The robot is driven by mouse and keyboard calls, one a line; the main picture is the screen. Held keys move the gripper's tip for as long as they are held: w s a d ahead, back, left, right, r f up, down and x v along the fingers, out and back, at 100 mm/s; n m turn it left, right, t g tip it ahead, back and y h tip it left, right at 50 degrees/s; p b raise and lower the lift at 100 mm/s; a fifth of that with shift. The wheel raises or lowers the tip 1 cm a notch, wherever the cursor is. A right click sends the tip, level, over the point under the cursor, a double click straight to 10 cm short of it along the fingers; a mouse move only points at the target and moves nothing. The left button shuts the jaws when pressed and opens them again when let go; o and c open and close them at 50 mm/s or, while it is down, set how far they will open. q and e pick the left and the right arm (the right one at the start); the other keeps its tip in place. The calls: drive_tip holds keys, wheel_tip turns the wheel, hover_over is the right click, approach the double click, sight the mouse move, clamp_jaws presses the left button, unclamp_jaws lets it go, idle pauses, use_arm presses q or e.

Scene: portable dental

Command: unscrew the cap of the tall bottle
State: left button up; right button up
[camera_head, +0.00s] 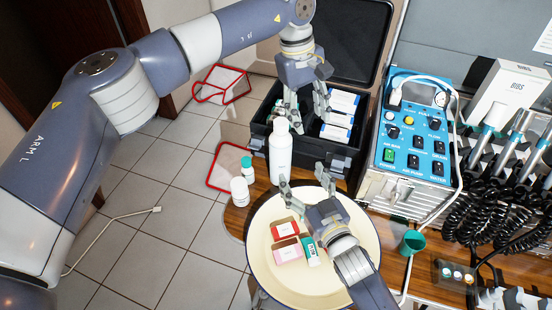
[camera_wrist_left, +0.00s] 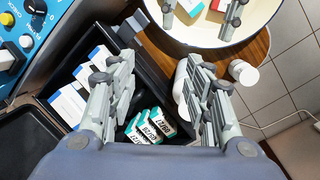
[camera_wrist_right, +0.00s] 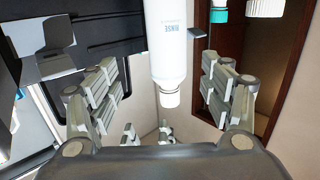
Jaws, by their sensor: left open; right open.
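The tall white bottle (camera_head: 280,158) stands upright beside the front left of the black case, with its white cap (camera_head: 281,125) on top. In the right wrist view the bottle (camera_wrist_right: 167,45) appears upside down, its cap (camera_wrist_right: 169,98) lowest, between and beyond my right fingers. In the left wrist view the bottle (camera_wrist_left: 180,84) is partly hidden by one left finger. My left gripper (camera_head: 306,108) is open and empty above the case, its left finger close to the cap. My right gripper (camera_head: 305,182) is open and empty, in front of the bottle, above the round tray's far edge.
The cream tray (camera_head: 262,262) holds several small boxes. Two smaller white bottles, one white-capped (camera_head: 240,192) and one green-capped (camera_head: 247,170), stand left of the tall bottle. The black case (camera_head: 341,165) holds boxes. A blue control unit (camera_head: 410,150) is to the right.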

sight(285, 155)
use_arm(q)
drive_tip(key=w+a+r, duration=0.1)
drive_tip(key=a, duration=0.1)
drive_tip(key=a+r+y, duration=0.1)
drive_tip(key=a, duration=0.1)
drive_tip(key=w+a+r+y, duration=0.1)
drive_tip(key=a, duration=0.1)
drive_tip(key=shift+w+t, duration=0.3)
drive_tip(key=shift+w, duration=0.05)
use_arm(e)
drive_tip(key=shift+y, duration=0.4)
drive_tip(key=x, duration=1.2)
drive_tip(key=shift+s+a+r, duration=0.2)
drive_tip(key=shift+a+r, duration=0.15)
clamp_jaws()
use_arm(q)
drive_tip(key=m, duration=0.4)
drive_tip(key=shift+f+m, duration=0.1)
drive_tip(key=shift+m, duration=0.2)
drive_tip(key=shift+f, duration=3.9)
